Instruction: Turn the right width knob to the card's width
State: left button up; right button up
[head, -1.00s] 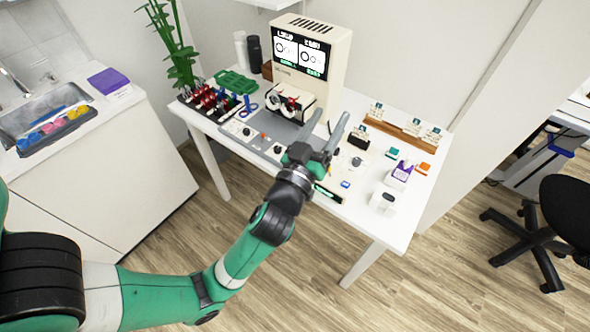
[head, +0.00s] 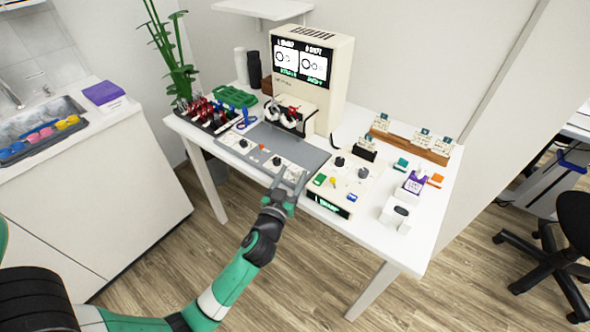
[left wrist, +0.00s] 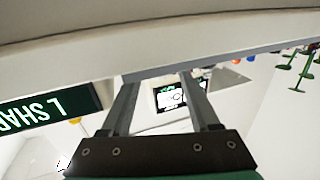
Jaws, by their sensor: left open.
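Two dark knobs sit on the grey deck (head: 312,156): a left one (head: 243,143) and a right one (head: 277,161). Two more dark knobs (head: 339,161) (head: 363,172) sit on the white control box (head: 340,190); I cannot tell by label which is the width knob. My left gripper (head: 294,174) is open and empty at the deck's front edge, close to the deck's right knob. In the left wrist view the open fingers (left wrist: 156,80) have nothing between them. A card (head: 367,142) stands in a black holder. My right gripper is out of view.
The cream machine (head: 335,80) with a lit screen (head: 301,62) stands behind the deck. A wooden rack (head: 410,142) holds several cards. The control box's lit display also shows in the left wrist view (left wrist: 45,110). A white dispenser (head: 398,213) stands at the front right.

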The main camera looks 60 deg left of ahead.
pick_arm(q)
jog(key=shift+x, duration=1.4)
grip_shut()
